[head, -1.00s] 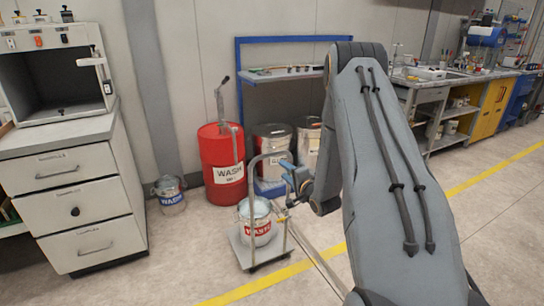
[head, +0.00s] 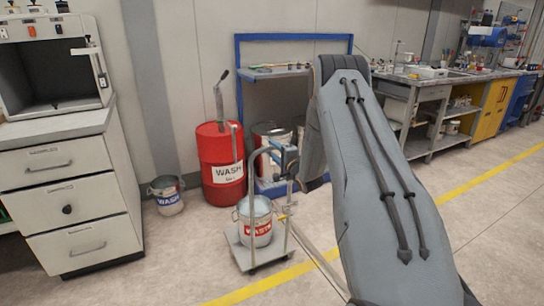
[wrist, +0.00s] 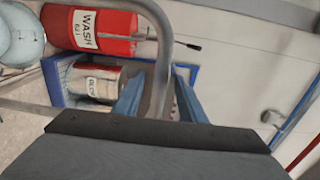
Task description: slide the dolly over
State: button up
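The dolly (head: 240,256) is a small grey wheeled platform with a tall hooped handle (head: 252,172). It stands on the floor near the yellow line and carries a bucket labelled WASTE (head: 254,222). My gripper (head: 282,157) is at the upper part of the handle, partly hidden behind my arm. In the wrist view, its two blue fingers (wrist: 158,88) are apart, with the grey handle tube (wrist: 165,50) running between them. The tube looks nearer the right finger, and a gap shows on the left. I cannot tell whether it touches.
A red WASH drum (head: 220,170) stands behind the dolly, by a blue-framed rack (head: 238,75) with more drums. A WASH bucket (head: 167,195) stands left of it, beside the drawer cabinet (head: 70,190). Floor in front and to the right is open.

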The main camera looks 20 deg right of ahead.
jog(key=shift+w+b, duration=0.4)
jog(key=shift+w, duration=0.8)
grip_shut()
dwell(0.6)
